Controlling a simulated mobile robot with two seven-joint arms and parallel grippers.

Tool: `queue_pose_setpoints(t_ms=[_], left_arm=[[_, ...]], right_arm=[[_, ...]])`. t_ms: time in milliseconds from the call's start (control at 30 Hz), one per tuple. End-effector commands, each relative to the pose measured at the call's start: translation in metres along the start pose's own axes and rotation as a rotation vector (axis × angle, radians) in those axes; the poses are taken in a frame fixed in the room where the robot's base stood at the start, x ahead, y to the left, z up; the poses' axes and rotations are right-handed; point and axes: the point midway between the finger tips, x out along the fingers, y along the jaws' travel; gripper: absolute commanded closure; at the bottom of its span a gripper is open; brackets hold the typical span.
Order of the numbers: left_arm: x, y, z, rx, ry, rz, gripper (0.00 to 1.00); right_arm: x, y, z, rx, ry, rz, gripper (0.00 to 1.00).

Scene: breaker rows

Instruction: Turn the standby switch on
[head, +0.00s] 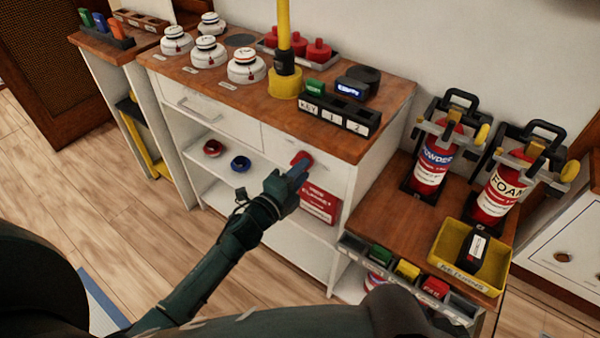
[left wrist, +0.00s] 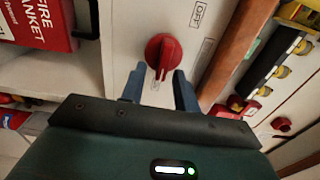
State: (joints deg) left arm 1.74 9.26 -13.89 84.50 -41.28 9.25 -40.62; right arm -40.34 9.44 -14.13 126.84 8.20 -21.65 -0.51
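The red rotary switch (head: 302,158) sits on the white front of the wooden-topped cabinet, at the right end below the top edge. In the left wrist view the red knob (left wrist: 162,52) shows close up, with an "OFF" label (left wrist: 198,14) up and right of it. My left gripper (head: 295,174) is right at the switch. In the left wrist view its two blue fingers (left wrist: 160,88) are apart, pointing at the knob with nothing between them that I see gripped. Whether they touch the knob I cannot tell. My right gripper is not in view.
A red fire blanket box (head: 319,204) is just below the switch. Above it, the cabinet top holds a key rack (head: 340,117), a yellow post (head: 284,82) and several white detectors. A lower table (head: 388,207) with extinguishers and a yellow bin (head: 440,247) stands right.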

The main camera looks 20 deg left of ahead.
Motion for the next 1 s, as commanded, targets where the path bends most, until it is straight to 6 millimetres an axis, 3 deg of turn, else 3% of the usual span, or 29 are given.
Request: queue_pose_setpoints(t_ms=[367,800,1000], left_arm=[[-0.009,0.000,0.000,-0.002,0.000,0.000,0.67],[-0.100,0.002,0.000,-0.001,-0.001,0.003,0.67],[-0.126,0.001,0.000,-0.001,0.000,0.001,0.67]], right_arm=[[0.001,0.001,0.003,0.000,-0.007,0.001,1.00],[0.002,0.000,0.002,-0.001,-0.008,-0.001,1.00],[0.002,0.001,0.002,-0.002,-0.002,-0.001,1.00]])
